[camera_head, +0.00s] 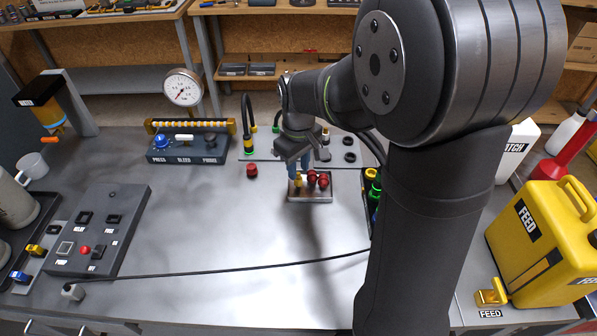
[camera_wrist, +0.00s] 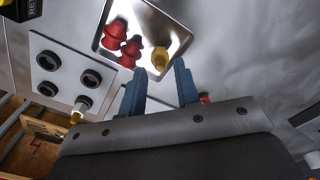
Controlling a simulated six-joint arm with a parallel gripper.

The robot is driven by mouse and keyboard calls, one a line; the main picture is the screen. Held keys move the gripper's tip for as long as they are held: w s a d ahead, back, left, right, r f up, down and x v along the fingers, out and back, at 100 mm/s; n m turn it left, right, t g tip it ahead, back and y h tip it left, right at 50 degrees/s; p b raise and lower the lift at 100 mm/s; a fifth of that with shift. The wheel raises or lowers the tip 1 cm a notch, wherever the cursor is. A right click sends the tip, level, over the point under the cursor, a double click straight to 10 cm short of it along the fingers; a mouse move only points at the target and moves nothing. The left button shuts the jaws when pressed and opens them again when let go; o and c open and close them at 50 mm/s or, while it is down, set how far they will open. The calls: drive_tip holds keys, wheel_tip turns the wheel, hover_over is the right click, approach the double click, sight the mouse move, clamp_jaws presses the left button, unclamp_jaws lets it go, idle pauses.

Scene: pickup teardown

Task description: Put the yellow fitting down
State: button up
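The yellow fitting (camera_head: 298,181) is in a small metal tray (camera_head: 311,199), at its left side, beside two red fittings (camera_head: 318,180). In the wrist view the yellow fitting (camera_wrist: 160,58) stands near the tray's edge, just beyond my fingertips. My gripper (camera_head: 300,172) is over the tray with its blue fingers pointing down. In the wrist view my gripper (camera_wrist: 158,78) is open, with a clear gap between the fingers and nothing clamped. The fitting lies in line with that gap, and no finger visibly touches it.
A plate with black ring sockets (camera_head: 348,149) stands behind the tray. A red part (camera_head: 252,170) lies on the table left of the tray. A gauge panel (camera_head: 188,147) is at the back left.

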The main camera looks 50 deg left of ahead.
sight(298, 173)
wheel_tip(298, 173, up, 9)
drive_tip(key=shift+r, duration=0.15)
idle(0.4)
drive_tip(key=shift+f, duration=4.35)
